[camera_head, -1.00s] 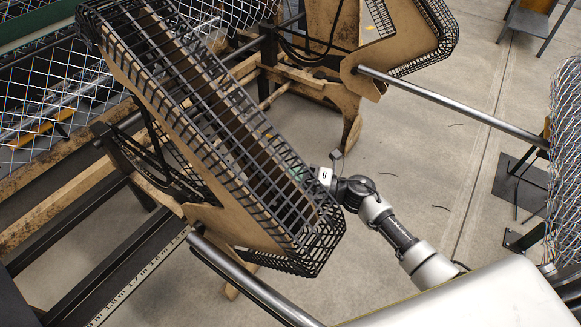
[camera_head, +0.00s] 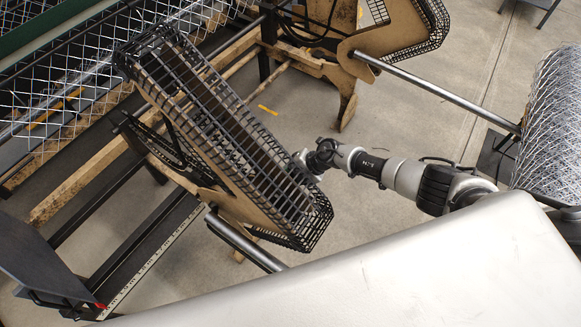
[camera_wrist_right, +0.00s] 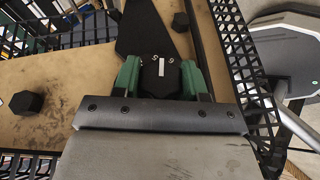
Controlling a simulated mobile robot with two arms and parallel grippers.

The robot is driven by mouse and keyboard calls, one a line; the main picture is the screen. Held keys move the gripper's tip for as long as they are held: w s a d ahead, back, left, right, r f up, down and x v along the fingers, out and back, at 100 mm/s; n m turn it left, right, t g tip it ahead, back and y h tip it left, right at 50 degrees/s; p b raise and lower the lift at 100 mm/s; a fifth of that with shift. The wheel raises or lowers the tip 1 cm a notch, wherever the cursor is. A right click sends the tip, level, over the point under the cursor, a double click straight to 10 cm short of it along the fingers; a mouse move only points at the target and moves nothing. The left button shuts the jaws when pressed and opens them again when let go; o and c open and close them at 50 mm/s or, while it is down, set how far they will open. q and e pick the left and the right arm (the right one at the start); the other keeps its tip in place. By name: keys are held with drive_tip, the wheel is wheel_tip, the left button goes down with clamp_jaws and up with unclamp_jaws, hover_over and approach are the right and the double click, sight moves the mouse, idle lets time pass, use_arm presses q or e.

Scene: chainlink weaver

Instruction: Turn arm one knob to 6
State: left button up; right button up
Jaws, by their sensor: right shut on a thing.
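My right gripper (camera_wrist_right: 160,74) has green fingers shut on the black arm one knob (camera_wrist_right: 161,80). The knob carries a white pointer stripe running up and down in the right wrist view. Small pale marks sit just above the knob on the dark plate (camera_wrist_right: 146,33), too small to read surely. In the head view my right gripper (camera_head: 301,164) reaches the right side of the tilted weaver arm (camera_head: 205,125), a tan panel with a black mesh cage. The knob is hidden there. My left gripper is not in view.
Black hex bolt heads (camera_wrist_right: 26,102) stand on the tan panel beside the gripper. Black mesh (camera_wrist_right: 240,50) runs close on its right. A second caged arm (camera_head: 400,38) stands farther back, and a chain-link roll (camera_head: 548,120) stands at right. Concrete floor (camera_head: 400,100) lies between.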

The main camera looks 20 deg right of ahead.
drive_tip(key=shift+m+g+h, duration=0.4)
drive_tip(key=shift+g+h, duration=0.9)
drive_tip(key=o, duration=0.9)
drive_tip(key=shift+c, duration=0.2)
drive_tip(key=b+v, duration=0.1)
drive_tip(key=v, duration=0.9)
drive_tip(key=shift+w+r, duration=0.2)
drive_tip(key=shift+r, duration=0.25)
drive_tip(key=shift+d, duration=0.2)
